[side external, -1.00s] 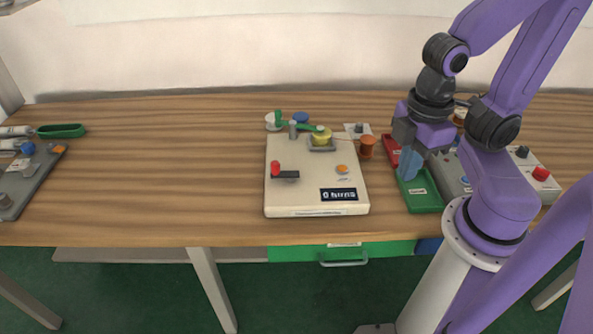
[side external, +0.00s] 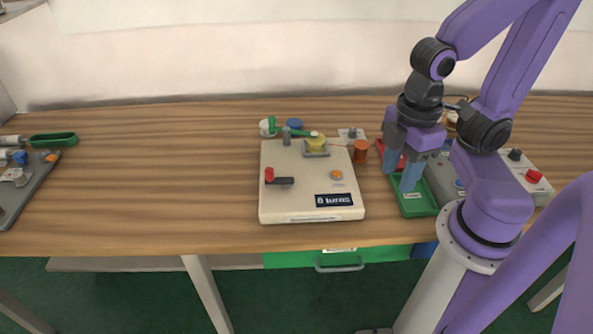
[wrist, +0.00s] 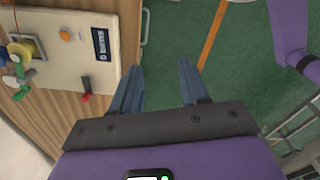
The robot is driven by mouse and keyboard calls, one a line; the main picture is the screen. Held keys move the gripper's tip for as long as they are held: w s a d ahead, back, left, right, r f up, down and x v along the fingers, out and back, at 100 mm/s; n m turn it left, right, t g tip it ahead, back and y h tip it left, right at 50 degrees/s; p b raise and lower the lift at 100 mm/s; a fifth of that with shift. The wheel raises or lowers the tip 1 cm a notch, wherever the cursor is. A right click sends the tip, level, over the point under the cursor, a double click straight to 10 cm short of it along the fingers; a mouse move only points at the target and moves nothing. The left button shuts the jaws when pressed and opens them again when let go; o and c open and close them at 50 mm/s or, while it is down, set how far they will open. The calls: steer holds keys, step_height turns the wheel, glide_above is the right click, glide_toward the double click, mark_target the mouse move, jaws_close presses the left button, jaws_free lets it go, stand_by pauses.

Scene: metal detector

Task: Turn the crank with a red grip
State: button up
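The crank (side external: 284,181) is a short dark arm with an upright red grip (side external: 269,175) at its left end. It sits on the left front part of a cream box (side external: 300,204) in the middle of the table. In the wrist view the red grip (wrist: 86,97) shows at the lower edge of the box, left of my fingers.
The box also carries a yellow knob (side external: 316,142), a green handle (side external: 290,131), an orange button (side external: 336,175) and a label. An orange cylinder (side external: 360,151) and green tray (side external: 416,207) stand to its right.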

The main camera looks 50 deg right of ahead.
steer(key=w+a+r+n, duration=0.1)
steer(key=w+a+n, duration=0.25)
steer(key=w, duration=0.45)
steer(key=n, duration=1.3)
glide_above(269, 168)
steer(key=f, duration=0.2)
steer(key=shift+m, duration=0.25)
step_height(269, 168, down, 17)
steer(key=shift+r, duration=0.2)
jaws_close()
